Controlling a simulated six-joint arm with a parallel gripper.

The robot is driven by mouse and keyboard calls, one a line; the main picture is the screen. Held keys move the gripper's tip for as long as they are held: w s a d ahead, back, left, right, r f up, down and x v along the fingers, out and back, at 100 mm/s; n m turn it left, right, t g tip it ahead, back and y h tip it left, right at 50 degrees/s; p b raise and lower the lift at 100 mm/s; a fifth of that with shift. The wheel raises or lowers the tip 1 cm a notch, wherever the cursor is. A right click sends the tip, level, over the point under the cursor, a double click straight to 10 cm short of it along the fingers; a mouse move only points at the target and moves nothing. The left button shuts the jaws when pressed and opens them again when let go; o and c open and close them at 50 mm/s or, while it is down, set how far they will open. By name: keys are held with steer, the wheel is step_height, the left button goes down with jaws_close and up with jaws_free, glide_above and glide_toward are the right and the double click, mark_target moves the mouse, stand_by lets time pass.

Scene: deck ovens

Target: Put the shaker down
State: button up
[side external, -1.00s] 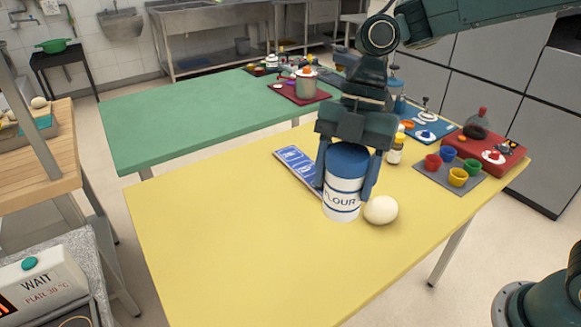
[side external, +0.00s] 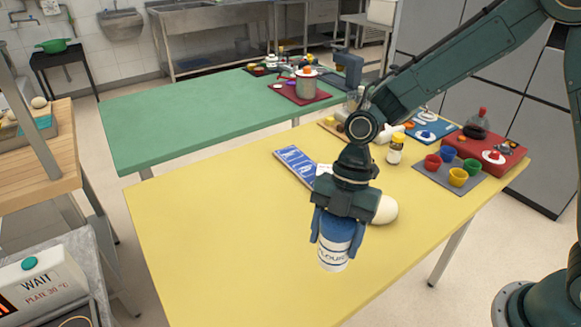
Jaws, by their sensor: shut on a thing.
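The shaker is a white cylinder (side external: 333,261) marked FLOUR, with a blue top, in the side external view. My gripper (side external: 337,238) is shut on its upper part, one finger on each side. The shaker is slightly tilted and over the front right part of the yellow table (side external: 220,240). I cannot tell whether its base touches the tabletop.
A pale dough ball (side external: 385,210) lies just behind my gripper. A blue card (side external: 294,166) lies farther back. Coloured cups (side external: 458,177) on a grey mat and a red box (side external: 493,154) are at the right. The table's left and middle are clear.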

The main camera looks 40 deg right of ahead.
mark_target(333, 256)
steer(key=shift+f, duration=0.85)
steer(key=shift+f, duration=2.15)
steer(key=shift+f, duration=0.1)
steer(key=o, duration=1.1)
steer(key=v, duration=1.2)
